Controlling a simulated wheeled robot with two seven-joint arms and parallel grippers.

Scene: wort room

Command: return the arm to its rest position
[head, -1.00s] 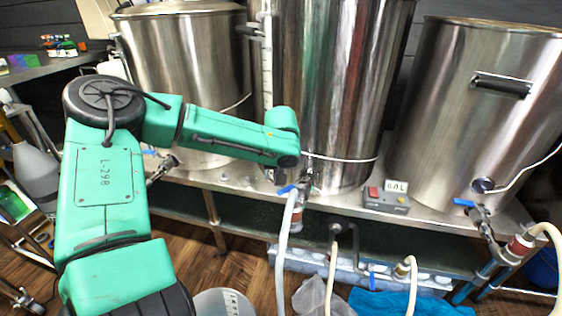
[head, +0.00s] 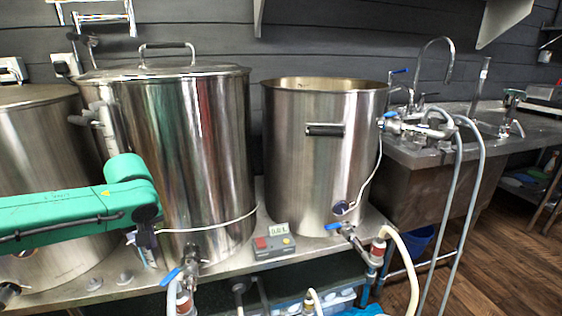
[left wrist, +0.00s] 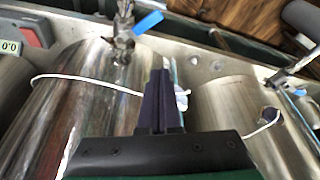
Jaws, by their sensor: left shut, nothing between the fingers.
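My left arm (head: 75,214) is green and reaches in from the left in the head view. My left gripper (head: 150,260) hangs below its wrist, in front of the large lidded steel kettle (head: 180,130). In the left wrist view the dark fingers (left wrist: 160,80) are together with nothing between them. They show between a large steel vessel (left wrist: 85,110) and a smaller-looking one (left wrist: 230,110). My right gripper is in neither view.
A valve with a blue handle (head: 172,276) sits close right of my gripper. A control box (head: 274,245) and an open kettle (head: 318,160) stand farther right on the steel bench. A sink counter (head: 430,153) with hoses is at the right.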

